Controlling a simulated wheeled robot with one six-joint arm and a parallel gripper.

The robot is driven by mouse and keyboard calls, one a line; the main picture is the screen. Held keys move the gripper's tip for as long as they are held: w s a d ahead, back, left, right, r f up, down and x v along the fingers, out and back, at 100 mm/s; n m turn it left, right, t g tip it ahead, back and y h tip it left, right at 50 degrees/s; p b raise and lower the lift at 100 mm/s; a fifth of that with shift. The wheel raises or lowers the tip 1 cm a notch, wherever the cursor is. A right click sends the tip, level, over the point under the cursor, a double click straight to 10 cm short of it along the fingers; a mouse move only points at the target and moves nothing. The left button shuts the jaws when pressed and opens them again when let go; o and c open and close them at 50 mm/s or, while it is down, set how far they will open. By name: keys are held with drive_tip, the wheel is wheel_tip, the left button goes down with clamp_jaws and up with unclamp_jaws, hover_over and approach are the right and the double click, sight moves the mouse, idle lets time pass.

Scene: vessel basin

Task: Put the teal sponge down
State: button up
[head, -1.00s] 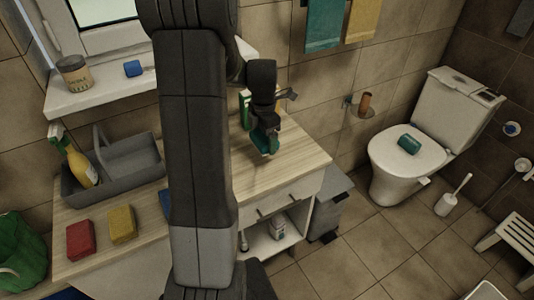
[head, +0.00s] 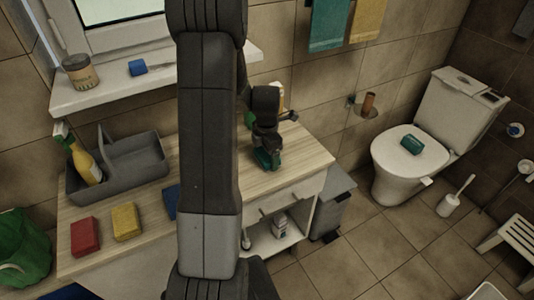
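The teal sponge (head: 267,162) is at my gripper (head: 266,148), over the right part of the wooden countertop (head: 298,160). My gripper points down and looks shut on the sponge, with its fingers partly hiding it. The sponge is at or very close to the countertop; I cannot tell whether it touches. Another teal block (head: 412,144) lies on the closed toilet lid, well away from my gripper.
Red (head: 85,237), yellow (head: 126,222) and blue (head: 171,202) sponges lie at the countertop's front left. A grey caddy (head: 135,163) holds a yellow spray bottle (head: 84,163). Bottles stand behind my gripper. My arm hides the countertop's middle.

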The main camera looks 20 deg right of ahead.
drive_tip(key=shift+o, duration=1.4)
drive_tip(key=shift+r, duration=0.1)
wheel_tip(320, 180, up, 12)
wheel_tip(320, 180, down, 13)
drive_tip(key=shift+r, duration=2.25)
drive_tip(key=shift+f, duration=0.1)
